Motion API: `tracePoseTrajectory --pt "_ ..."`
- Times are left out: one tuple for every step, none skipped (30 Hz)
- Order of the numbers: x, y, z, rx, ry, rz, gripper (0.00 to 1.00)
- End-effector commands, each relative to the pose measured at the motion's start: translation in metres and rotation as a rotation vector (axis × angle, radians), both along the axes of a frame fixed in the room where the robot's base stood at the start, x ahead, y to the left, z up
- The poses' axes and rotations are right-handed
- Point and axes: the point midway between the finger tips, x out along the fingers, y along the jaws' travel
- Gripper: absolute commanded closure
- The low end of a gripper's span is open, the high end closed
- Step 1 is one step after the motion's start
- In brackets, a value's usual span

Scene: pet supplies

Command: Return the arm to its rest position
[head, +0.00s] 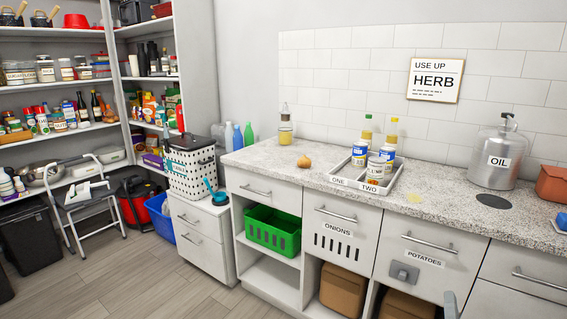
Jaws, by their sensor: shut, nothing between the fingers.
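My gripper is not clearly in view in the head view, and I see no fingertips. A small grey rounded piece shows at the bottom edge, right of centre, in front of the lower cabinet; it may be part of my arm, but I cannot tell. The speckled counter (440,203) carries a grey tray (340,184) labelled ONE and TWO. Several bottles and jars stand in the tray. An onion-like item (304,162) lies on the counter to the left of the tray.
A metal OIL canister (497,163) stands on the right of the counter. A green crate (273,230) sits in an open bay below. A step stool (90,205), a white basket (191,167) and stocked shelves are at left.

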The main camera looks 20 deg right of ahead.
Motion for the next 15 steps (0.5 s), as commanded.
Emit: tracePoseTrajectory --pt "-0.011 0.018 0.004 -0.058 0.046 0.022 1.00" --pt "-0.017 0.029 0.006 -0.094 0.072 0.036 1.00" --pt "-0.025 0.045 0.009 -0.143 0.109 0.055 1.00" --pt "-0.032 0.056 0.011 -0.179 0.135 0.071 1.00" --pt "-0.039 0.069 0.013 -0.217 0.163 0.087 1.00" --pt "-0.049 0.085 0.015 -0.264 0.200 0.109 1.00" --pt "-0.056 0.098 0.017 -0.300 0.226 0.125 1.00" --pt "-0.064 0.110 0.019 -0.334 0.251 0.142 1.00" --pt "-0.075 0.126 0.022 -0.379 0.283 0.166 1.00" --pt "-0.083 0.138 0.024 -0.411 0.307 0.182 1.00" --pt "-0.091 0.149 0.027 -0.442 0.328 0.198 1.00" --pt "-0.102 0.164 0.030 -0.481 0.358 0.221 1.00" --pt "-0.111 0.176 0.033 -0.509 0.378 0.238 1.00" --pt "-0.119 0.187 0.036 -0.539 0.399 0.256 1.00" --pt "-0.131 0.200 0.040 -0.575 0.425 0.278 1.00"
